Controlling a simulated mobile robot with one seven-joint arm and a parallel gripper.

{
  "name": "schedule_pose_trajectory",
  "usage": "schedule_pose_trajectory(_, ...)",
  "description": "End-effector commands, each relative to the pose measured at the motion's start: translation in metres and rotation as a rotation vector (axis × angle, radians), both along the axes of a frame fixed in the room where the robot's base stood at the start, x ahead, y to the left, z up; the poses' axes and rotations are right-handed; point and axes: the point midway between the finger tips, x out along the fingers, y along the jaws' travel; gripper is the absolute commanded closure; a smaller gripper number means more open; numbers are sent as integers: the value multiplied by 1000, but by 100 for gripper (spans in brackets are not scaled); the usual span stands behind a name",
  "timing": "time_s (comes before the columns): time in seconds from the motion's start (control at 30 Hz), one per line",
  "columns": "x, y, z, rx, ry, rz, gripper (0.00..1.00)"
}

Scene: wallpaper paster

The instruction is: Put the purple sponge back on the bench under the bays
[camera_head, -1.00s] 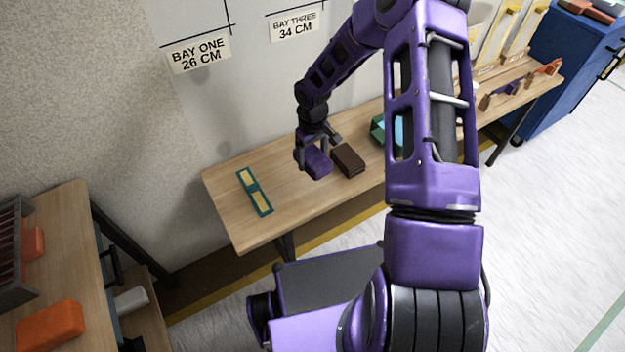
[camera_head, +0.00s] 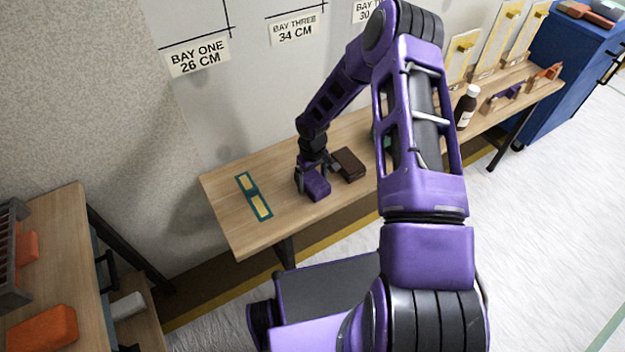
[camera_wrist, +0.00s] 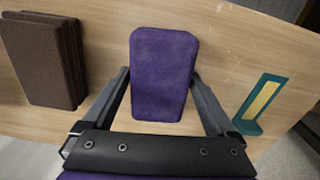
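The purple sponge (camera_head: 317,188) is at the bench top (camera_head: 283,200) under the bay signs, just left of a dark brown block (camera_head: 348,164). My gripper (camera_head: 308,180) is over it, pointing down. In the wrist view the sponge (camera_wrist: 162,75) lies between the two fingers (camera_wrist: 162,85), whose tips meet its left and right sides. The sponge looks low at the bench surface; I cannot tell whether its underside fully touches the wood.
A teal-framed strip with yellow panels (camera_head: 254,197) lies on the bench to the left. Bare wood separates it from the sponge. A brown bottle (camera_head: 466,107) stands farther right. Another table with orange blocks (camera_head: 42,328) is at lower left.

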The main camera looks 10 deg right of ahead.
Motion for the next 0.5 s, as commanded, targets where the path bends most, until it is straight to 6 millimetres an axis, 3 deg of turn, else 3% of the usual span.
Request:
schedule_pose_trajectory(0.37, 0, 0, -2, 1, 1, 0, 0)
schedule_pose_trajectory(0.5, 1, 0, 21, -1, -4, -1, 0)
